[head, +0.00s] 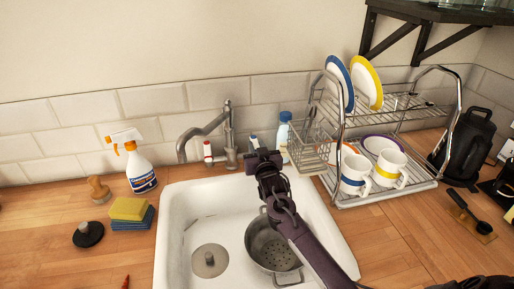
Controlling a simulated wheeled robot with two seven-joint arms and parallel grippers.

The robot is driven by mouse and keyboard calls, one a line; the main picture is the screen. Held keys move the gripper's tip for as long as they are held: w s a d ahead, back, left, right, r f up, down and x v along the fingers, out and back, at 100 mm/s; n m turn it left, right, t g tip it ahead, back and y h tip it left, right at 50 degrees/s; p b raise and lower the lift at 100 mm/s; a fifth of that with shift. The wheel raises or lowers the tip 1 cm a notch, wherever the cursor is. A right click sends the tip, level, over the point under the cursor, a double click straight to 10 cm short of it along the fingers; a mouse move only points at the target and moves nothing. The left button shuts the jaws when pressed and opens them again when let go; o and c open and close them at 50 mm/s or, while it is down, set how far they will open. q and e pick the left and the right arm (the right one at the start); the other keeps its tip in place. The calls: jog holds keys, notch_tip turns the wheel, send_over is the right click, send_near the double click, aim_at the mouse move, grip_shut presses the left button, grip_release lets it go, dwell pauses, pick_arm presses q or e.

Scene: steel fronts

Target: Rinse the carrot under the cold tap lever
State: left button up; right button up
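The steel tap (228,130) stands behind the white sink, its spout bending to the left. A lever with a red mark (208,150) is on its left. A second lever (254,141), pale with a dark bluish part, is on its right and looks like the cold one. My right gripper (263,158) is just in front of and below that lever; I cannot tell whether they touch, and its fingers are too dark to read. A small orange-red tip (126,282) at the bottom edge may be the carrot; most of it is out of frame. My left gripper is not in view.
The sink (176,225) holds a steel colander (262,246) under my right arm and a round drain piece (209,260). A spray bottle (141,168), sponges (130,212) and brushes stand left. A dish rack (350,190) with plates and mugs stands close right.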

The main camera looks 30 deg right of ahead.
grip_shut()
jog(key=shift+d, duration=0.1)
jog(key=shift+s+d+n+y, duration=0.1)
jog(key=shift+d+n+y, duration=0.2)
jog(key=shift+n+y, duration=0.6)
jog(key=o, duration=0.5)
grip_release()
jog(key=shift+o, duration=0.2)
